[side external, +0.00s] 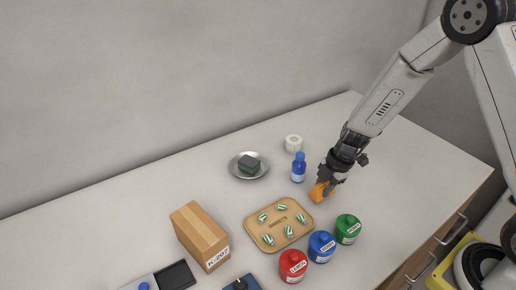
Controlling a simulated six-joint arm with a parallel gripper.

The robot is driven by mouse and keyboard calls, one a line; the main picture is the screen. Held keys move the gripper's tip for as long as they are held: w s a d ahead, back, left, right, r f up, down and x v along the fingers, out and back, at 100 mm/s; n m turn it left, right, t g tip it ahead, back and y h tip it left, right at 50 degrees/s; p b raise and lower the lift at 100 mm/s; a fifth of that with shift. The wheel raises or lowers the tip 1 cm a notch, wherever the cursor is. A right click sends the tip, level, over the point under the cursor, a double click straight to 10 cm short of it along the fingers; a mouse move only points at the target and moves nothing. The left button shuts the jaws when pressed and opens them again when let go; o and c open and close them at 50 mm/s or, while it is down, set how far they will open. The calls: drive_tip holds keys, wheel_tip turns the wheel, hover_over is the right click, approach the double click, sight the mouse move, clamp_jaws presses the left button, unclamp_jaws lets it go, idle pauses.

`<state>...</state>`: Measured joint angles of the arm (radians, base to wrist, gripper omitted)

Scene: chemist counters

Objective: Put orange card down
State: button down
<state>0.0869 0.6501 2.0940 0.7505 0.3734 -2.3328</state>
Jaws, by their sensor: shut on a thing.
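The orange card (318,193) is held in my gripper (325,184), just right of the wooden tray. My gripper points down and is shut on the card's upper part. The card is tilted, with its lower end close to the counter (355,193). I cannot tell whether it touches the surface. The gripper's fingers hide part of the card.
Close by stand a blue bottle (299,170), a white roll (293,143), and the sweets tray (252,220). Red (293,266), blue (321,247) and green (347,229) jars line the front. Counter right of my gripper is clear.

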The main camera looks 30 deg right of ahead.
drive_tip(key=shift+f, duration=0.9)
drive_tip(key=shift+c, duration=2)
unclamp_jaws()
drive_tip(key=shift+f, duration=0.1)
drive_tip(key=v, duration=1.2)
